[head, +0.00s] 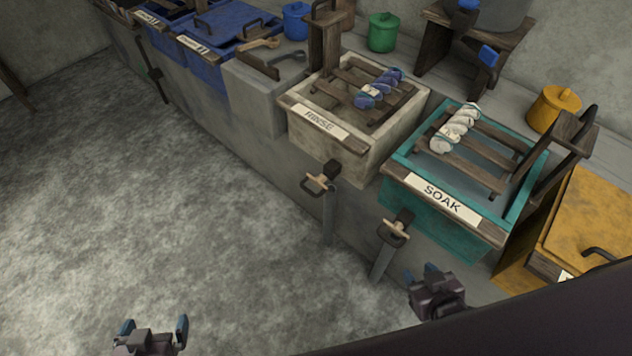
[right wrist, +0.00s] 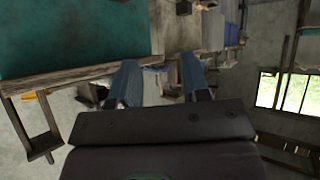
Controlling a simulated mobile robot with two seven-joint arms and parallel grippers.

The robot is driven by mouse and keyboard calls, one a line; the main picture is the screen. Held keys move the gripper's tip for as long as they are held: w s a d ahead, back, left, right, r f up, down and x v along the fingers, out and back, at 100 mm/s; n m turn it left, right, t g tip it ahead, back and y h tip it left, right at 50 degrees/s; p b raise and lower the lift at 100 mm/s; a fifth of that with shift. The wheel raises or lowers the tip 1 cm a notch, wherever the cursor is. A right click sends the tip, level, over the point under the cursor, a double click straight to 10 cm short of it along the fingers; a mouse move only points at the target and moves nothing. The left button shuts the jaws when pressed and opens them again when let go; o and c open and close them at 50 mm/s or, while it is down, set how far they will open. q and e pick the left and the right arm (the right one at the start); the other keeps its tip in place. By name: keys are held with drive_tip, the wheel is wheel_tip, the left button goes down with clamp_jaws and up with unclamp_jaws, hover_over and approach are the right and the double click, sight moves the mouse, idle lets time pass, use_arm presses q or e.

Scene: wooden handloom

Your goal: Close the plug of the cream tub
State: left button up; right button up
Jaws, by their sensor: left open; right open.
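The cream tub (head: 345,150), labelled RINSE, sits on the stone bench with a blue-and-white skein across its wooden slats. Below its front is a dark plug fitting with a pale wooden handle (head: 318,184), and a grey spout or strip runs down from it. I cannot tell whether this plug is open. My left gripper (head: 154,328) is open and empty at the bottom of the head view, low and left of the plug, well apart from it. My right gripper (head: 427,275) is open and empty, right of and below the plug; its fingers show apart in the right wrist view (right wrist: 160,82).
A teal tub (head: 395,205) labelled SOAK stands right of the cream tub, with a similar handle (head: 394,231) below it. A yellow lidded vat (head: 590,220) is further right. Blue vats (head: 205,75) stand left. The floor (head: 150,200) before the bench is clear.

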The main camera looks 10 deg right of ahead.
drive_tip(key=shift+w+d+r, duration=0.1)
drive_tip(key=shift+w+d, duration=0.05)
drive_tip(key=shift+w, duration=0.05)
